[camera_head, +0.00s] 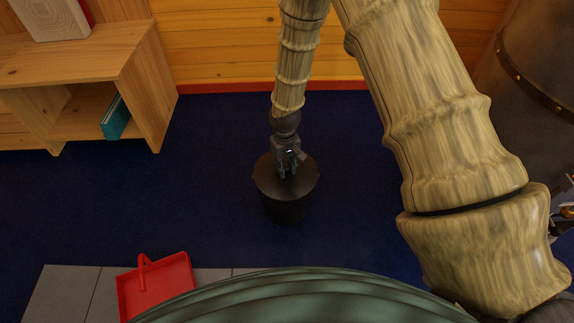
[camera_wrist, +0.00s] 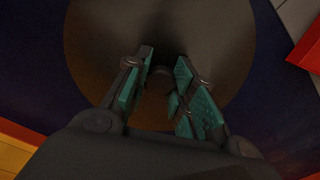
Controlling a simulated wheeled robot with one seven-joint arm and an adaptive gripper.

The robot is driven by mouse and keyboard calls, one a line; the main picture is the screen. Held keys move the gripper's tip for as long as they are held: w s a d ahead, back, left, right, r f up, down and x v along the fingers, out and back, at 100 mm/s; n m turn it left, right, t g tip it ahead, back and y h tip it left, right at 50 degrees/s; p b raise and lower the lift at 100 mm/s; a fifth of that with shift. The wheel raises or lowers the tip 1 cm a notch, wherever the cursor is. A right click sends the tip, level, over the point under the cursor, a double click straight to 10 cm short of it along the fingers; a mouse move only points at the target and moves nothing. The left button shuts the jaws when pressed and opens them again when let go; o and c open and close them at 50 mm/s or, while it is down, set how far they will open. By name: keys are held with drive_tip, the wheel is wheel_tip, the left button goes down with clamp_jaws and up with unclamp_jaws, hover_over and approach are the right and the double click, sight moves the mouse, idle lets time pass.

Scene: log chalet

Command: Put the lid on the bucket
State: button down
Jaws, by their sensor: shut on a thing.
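The dark round lid (camera_head: 303,184) lies over the top of the dark bucket (camera_head: 288,211), which stands on the blue floor in the middle of the head view. From above, the lid hides the bucket's rim, so I cannot tell if it sits fully flush. My gripper (camera_head: 287,170) points down at the lid's centre. In the wrist view the lid (camera_wrist: 215,40) fills the middle, and my gripper (camera_wrist: 165,88) has its teal pads on both sides of the small knob (camera_wrist: 157,82), shut on it.
A red dustpan (camera_head: 155,288) lies on grey tiles (camera_head: 62,292) at the front left. A wooden shelf (camera_head: 85,55) with a teal book (camera_head: 115,117) stands at the back left. A large dark metal vessel (camera_head: 520,100) stands at the right. Blue floor around the bucket is clear.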

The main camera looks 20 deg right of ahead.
sight(287, 166)
drive_tip(key=shift+f, duration=0.2)
drive_tip(key=c, duration=1.1)
unclamp_jaws()
drive_tip(key=shift+r, duration=0.1)
wheel_tip(287, 166, up, 12)
drive_tip(key=shift+f, duration=0.1)
drive_tip(key=shift+d, duration=0.1)
